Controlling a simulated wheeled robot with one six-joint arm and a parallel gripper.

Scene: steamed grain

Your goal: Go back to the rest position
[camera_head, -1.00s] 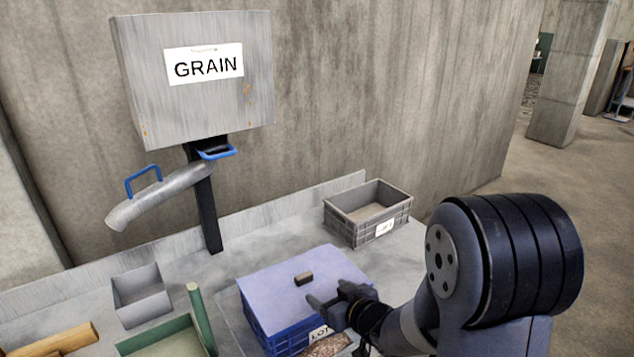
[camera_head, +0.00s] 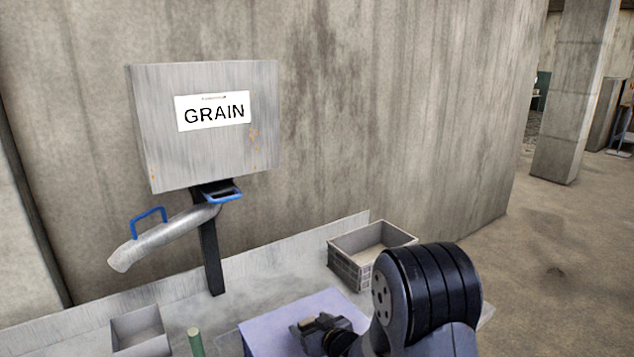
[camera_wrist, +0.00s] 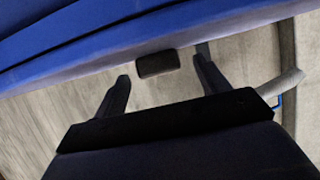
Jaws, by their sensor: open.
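My gripper (camera_head: 308,324) is open, over the pale blue lid of the blue crate (camera_head: 268,328) at the bottom of the head view. In the wrist view, my gripper (camera_wrist: 160,72) has its two dark fingers spread, with a small dark knob (camera_wrist: 158,63) showing between their tips. The knob sits against the blue lid (camera_wrist: 90,45). I cannot tell whether the fingers touch it. In the head view the fingers cover the place of the knob, and the crate's front is out of frame.
A grey hopper marked GRAIN (camera_head: 215,150) stands behind on a black post, with a metal chute (camera_head: 165,236) at its left. A grey crate (camera_head: 350,268) is behind the lid to the right. A small grey bin (camera_head: 138,328) and a green post (camera_head: 195,342) are at left.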

